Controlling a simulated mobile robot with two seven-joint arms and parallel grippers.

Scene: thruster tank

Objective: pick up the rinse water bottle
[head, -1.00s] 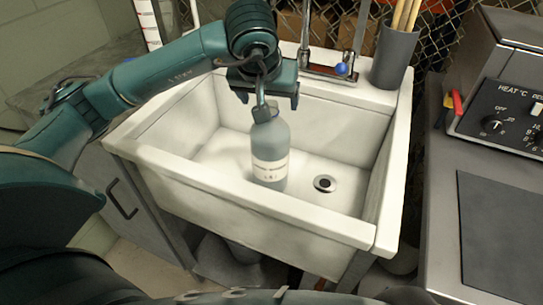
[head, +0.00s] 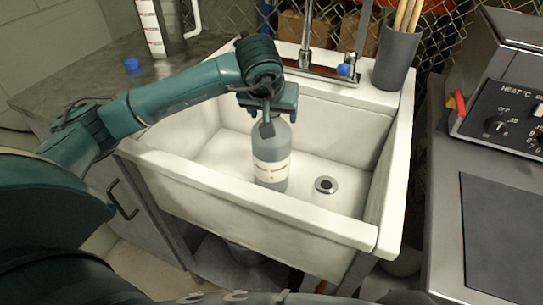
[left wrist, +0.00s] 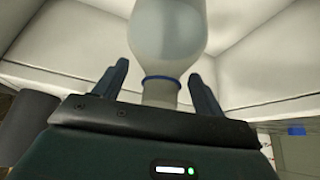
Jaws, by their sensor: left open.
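The rinse water bottle (head: 272,160) is a grey, translucent bottle with a white label, standing upright in the white sink left of the drain. My left gripper (head: 268,122) is open at the top of the bottle, reaching down from above. In the left wrist view the bottle's neck with a blue ring (left wrist: 163,78) lies between the two spread dark fingers (left wrist: 160,88), with a gap on each side. The bottle's top end is hidden by the gripper in the head view. My right gripper is not seen.
The sink's walls (head: 250,203) surround the bottle, with a faucet (head: 306,45) behind. A grey cup with wooden sticks (head: 396,58) stands at the back right corner.

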